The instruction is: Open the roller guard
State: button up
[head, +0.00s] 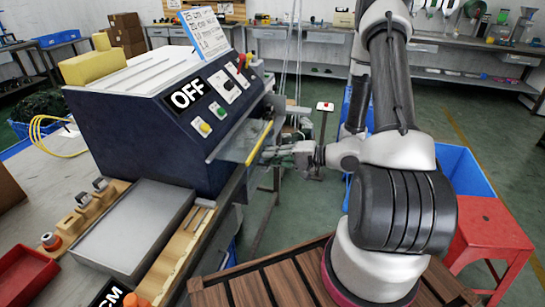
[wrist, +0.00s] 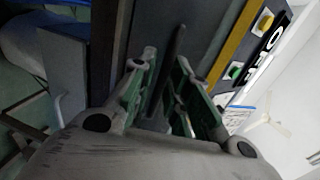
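The roller guard (head: 235,148) is a see-through panel with a yellow strip (head: 259,142) along its right edge, on the front of the dark blue machine. The yellow strip also shows in the wrist view (wrist: 238,42). My gripper (head: 272,154) is just right of the strip, at the guard's outer side. In the wrist view my gripper (wrist: 166,60) has its two green-padded fingers apart. A thin dark bar (wrist: 177,45) shows between or just beyond the fingertips; I cannot tell whether they touch it.
A grey tray (head: 135,225) lies on the bench at left. A red stool (head: 487,235) and a blue bin (head: 462,170) stand at right. Cables hang behind my gripper.

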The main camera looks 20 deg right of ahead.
jog(key=v, duration=1.2)
dwell(0.3)
